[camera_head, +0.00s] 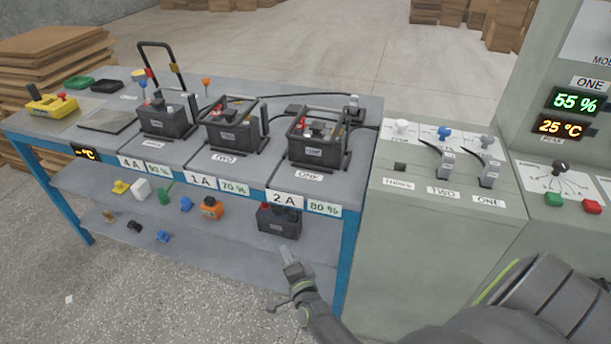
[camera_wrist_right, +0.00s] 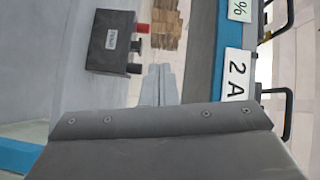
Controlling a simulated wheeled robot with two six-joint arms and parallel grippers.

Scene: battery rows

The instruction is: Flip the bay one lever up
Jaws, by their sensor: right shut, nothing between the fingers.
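The grey cabinet top (camera_head: 382,190) carries sockets labelled THREE, TWO and ONE, left to right. Behind them stand a white lever or knob (camera_head: 401,127), a blue one (camera_head: 444,132) and a grey one (camera_head: 486,142); the grey one is in line with ONE. They are too small to tell up from down. Plugs sit at TWO (camera_head: 447,163) and ONE (camera_head: 489,172). My right gripper (camera_head: 287,256) is shut and empty, low in front of the bench, left of and below the cabinet top. Its fingers show in the right wrist view (camera_wrist_right: 160,85). My left gripper is not in view.
Three caged batteries stand on the blue-framed bench (camera_head: 225,172). A battery (camera_head: 279,221) on its lower shelf is close to my right gripper and also shows in the wrist view (camera_wrist_right: 112,40). A panel (camera_head: 571,112) reading 55 % and 25 °C stands at right.

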